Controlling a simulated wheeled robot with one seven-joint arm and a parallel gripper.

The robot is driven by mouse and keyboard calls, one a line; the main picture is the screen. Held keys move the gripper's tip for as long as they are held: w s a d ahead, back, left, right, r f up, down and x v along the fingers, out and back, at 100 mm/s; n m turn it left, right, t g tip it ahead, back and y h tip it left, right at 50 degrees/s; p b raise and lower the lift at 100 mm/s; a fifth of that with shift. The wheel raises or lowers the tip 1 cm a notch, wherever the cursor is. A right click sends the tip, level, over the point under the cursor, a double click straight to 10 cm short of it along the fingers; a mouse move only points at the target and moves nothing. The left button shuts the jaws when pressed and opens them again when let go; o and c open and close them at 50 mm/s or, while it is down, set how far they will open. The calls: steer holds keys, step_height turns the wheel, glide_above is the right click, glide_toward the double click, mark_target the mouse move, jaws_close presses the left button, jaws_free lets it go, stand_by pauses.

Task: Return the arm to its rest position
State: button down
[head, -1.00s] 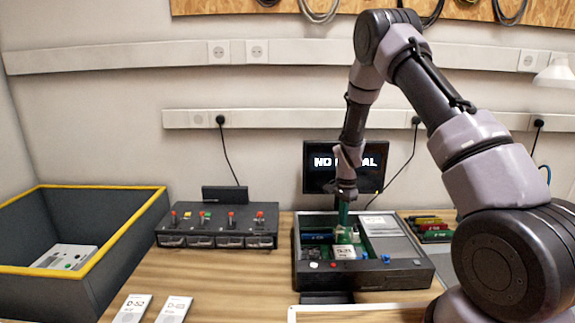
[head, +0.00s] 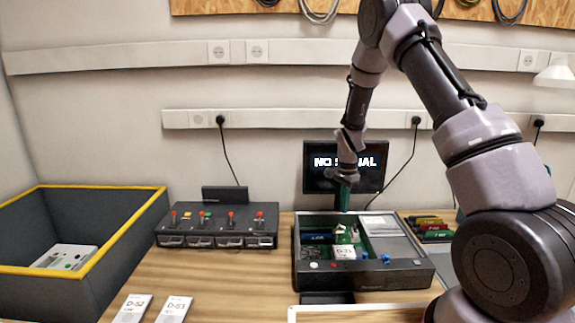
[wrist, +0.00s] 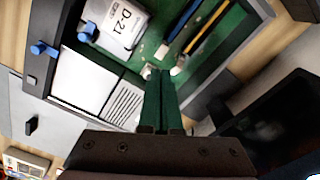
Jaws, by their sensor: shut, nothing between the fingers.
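My gripper (head: 343,198) hangs from the arm above the rear of an open black device case (head: 400,270) on the wooden bench. Its green fingers (wrist: 160,100) are together and empty in the wrist view, pointing down over the green board (wrist: 215,70). A white module labelled D-21 (wrist: 118,28) sits in the case, and it also shows in the head view (head: 345,252). The fingertips look apart from the module. The arm reaches in from the right, bent high at the elbow.
A monitor reading NO SIGNAL (head: 325,180) stands close behind the gripper. Left are a black switch box (head: 215,240) and a yellow-rimmed bin (head: 110,245). Modules D-52 (head: 132,306) and D-03 (head: 174,308) lie at the front. Coloured parts (head: 428,228) lie right of the case.

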steer(key=s+d+r+n+t+y, duration=0.15)
steer(key=s+r, duration=0.25)
steer(key=r, duration=0.9)
steer(key=s+d+r+n+t, duration=0.2)
steer(key=s+r, duration=0.3)
steer(key=r, duration=0.7)
steer(key=s+r+n+t, duration=0.1)
steer(key=s+r, duration=0.3)
steer(key=s, duration=0.3)
steer(key=s+d+r+n+t, duration=0.1)
steer(key=s+r+n, duration=0.1)
steer(key=s+r, duration=0.2)
steer(key=s+d+r+n+t, duration=0.1)
steer(key=s+r, duration=0.3)
steer(key=s, duration=0.6)
steer(key=shift+d+t, duration=0.15)
steer(key=shift+t, duration=0.2)
steer(key=shift+y, duration=0.25)
